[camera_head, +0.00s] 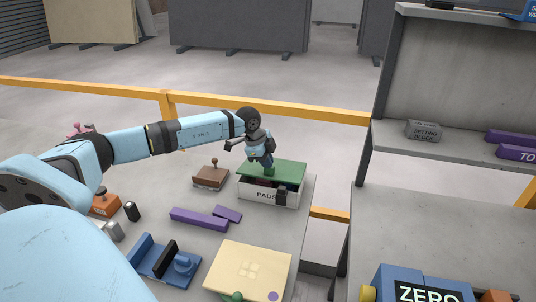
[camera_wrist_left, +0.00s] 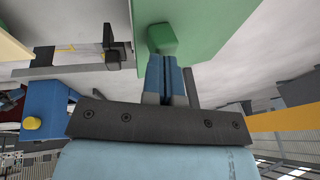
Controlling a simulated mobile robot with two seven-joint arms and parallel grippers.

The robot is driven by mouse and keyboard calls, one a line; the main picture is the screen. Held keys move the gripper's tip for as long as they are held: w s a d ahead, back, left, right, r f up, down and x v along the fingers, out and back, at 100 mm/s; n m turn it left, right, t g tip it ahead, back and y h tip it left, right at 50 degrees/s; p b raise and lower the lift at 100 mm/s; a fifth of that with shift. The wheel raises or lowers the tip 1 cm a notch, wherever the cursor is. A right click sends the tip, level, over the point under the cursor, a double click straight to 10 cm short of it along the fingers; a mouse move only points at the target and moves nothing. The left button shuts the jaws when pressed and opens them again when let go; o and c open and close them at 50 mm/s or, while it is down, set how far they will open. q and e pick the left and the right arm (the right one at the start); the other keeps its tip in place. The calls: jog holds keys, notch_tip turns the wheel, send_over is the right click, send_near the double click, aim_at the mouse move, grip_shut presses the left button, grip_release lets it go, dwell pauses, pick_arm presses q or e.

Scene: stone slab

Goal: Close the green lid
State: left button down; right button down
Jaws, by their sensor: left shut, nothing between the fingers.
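The green lid (camera_head: 278,171) lies over a white box (camera_head: 285,195) marked "PADS" in the head view. A dark gap with some contents shows between the lid's front edge and the box. A green knob stands on the lid; this knob (camera_wrist_left: 162,39) also shows in the left wrist view. My left gripper (camera_head: 268,163) is shut and empty, with its fingertips at the knob. I cannot tell whether they touch it. In the left wrist view the gripper (camera_wrist_left: 165,62) points at the knob, with the lid (camera_wrist_left: 205,25) around it. My right gripper is not in view.
A brown stamp (camera_head: 210,177) and purple blocks (camera_head: 198,219) lie left of the box. A cream box (camera_head: 248,272) and a blue tool (camera_head: 165,262) are nearer. A grey bench with a shelf (camera_head: 440,150) stands at right.

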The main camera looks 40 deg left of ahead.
aim_at(269, 176)
pick_arm(q)
jog(key=shift+s+d+f+t, duration=0.1)
jog(key=shift+s+f+t, duration=0.2)
jog(key=shift+f, duration=0.3)
jog(key=shift+s+d+f+b, duration=0.15)
jog(key=shift+f+b, duration=0.1)
jog(key=shift+f, duration=0.2)
jog(key=shift+s+d+f+b, duration=0.1)
jog(key=shift+s+f+b, duration=0.1)
jog(key=shift+f, duration=0.2)
jog(key=shift+a+r, duration=0.1)
